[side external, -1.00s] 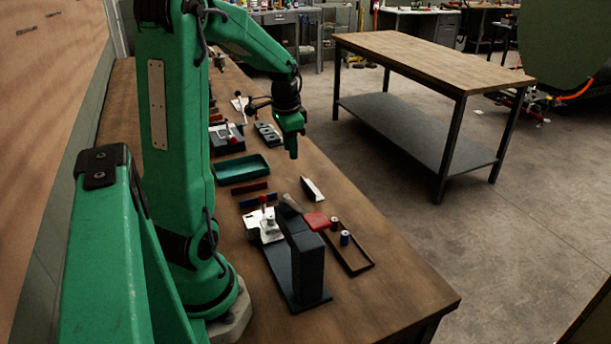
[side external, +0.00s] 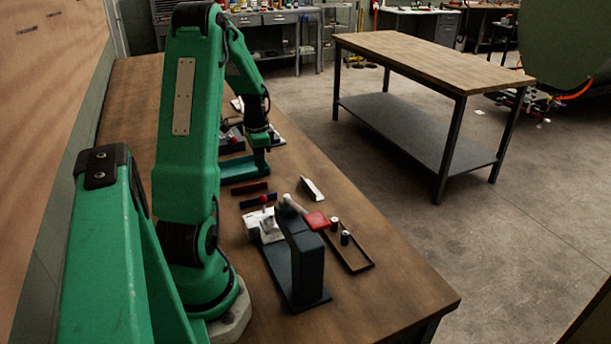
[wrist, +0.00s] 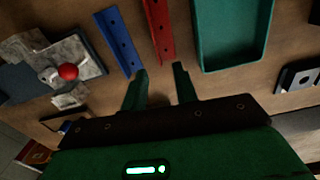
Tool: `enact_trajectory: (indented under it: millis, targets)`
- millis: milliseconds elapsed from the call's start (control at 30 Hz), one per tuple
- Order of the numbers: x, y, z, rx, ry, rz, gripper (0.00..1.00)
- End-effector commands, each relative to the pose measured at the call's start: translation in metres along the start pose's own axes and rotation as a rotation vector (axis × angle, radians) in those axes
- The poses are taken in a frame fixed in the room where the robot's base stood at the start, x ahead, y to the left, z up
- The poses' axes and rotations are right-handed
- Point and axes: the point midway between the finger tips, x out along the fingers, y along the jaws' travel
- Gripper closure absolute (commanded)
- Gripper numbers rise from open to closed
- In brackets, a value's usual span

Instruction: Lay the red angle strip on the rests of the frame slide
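The red angle strip (side external: 249,188) lies on the bench between the green tray and a blue strip (side external: 257,201). In the wrist view the red strip (wrist: 159,28) runs up the picture, with its lower end just beyond the gap between my fingertips. My gripper (wrist: 160,70) is open and empty; in the side view it (side external: 261,172) hangs by the green tray, behind and right of the red strip. A pale metal fixture with a red knob (side external: 264,226) stands nearer the camera; I cannot tell whether it is the frame slide. It also shows in the wrist view (wrist: 85,50).
The green tray (wrist: 232,40) sits beside the red strip, partly hidden by my arm in the side view. A dark upright block (side external: 305,262) and a brown tray (side external: 357,265) stand nearer the camera. A pale wedge (side external: 311,188) lies to the right. The bench's front end is clear.

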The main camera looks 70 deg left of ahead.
Motion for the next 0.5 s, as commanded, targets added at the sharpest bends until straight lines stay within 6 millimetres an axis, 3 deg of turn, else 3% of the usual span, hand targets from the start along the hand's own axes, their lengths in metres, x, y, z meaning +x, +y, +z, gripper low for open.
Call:
enact_trajectory:
  millis: [500]
  targets:
    - [0.022, 0.002, 0.001, -0.001, -0.001, 0.002, 0.71]
